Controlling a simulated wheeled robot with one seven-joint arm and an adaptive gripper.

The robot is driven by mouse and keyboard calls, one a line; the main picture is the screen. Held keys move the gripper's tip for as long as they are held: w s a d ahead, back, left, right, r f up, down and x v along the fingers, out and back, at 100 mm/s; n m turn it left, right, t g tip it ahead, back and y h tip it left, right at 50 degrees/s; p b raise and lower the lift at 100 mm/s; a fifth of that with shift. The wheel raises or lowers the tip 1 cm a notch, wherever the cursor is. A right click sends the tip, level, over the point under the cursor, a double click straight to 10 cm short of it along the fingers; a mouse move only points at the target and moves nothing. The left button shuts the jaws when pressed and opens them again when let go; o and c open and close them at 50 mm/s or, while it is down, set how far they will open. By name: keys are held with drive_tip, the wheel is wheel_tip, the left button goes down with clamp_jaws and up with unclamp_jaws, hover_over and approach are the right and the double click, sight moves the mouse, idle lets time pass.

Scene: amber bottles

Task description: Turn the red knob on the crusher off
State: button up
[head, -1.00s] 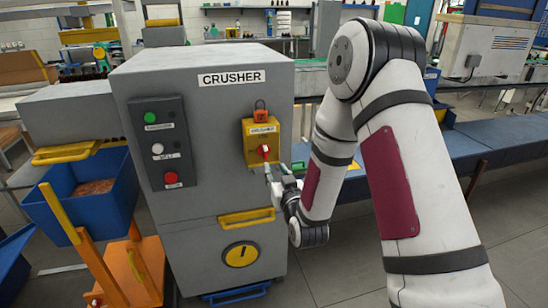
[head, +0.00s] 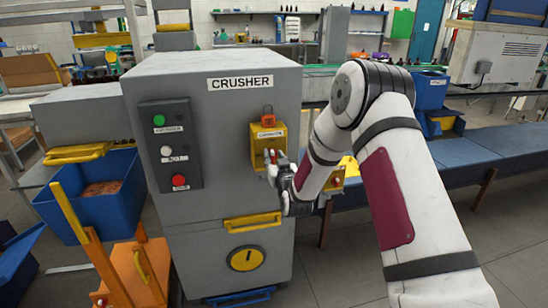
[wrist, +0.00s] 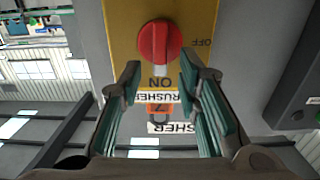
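The red knob (wrist: 160,42) sits on a yellow panel (wrist: 120,25) of the grey crusher (head: 225,115). In the wrist view, which is upside down, its ridge lines up with the "ON" label; "OFF" is to the right. My gripper (wrist: 158,72) is open and empty, its two fingers apart, with the knob just beyond and between the tips. Contact cannot be told. In the head view my gripper (head: 272,162) is in front of the yellow panel and covers much of the knob.
A red padlock tag (head: 267,118) is above the knob. A yellow handle (head: 252,222) juts out below. A blue bin (head: 95,205) stands left; a blue bench (head: 430,155) is right.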

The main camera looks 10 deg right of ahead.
drive_tip(key=shift+w, duration=0.45)
clamp_jaws()
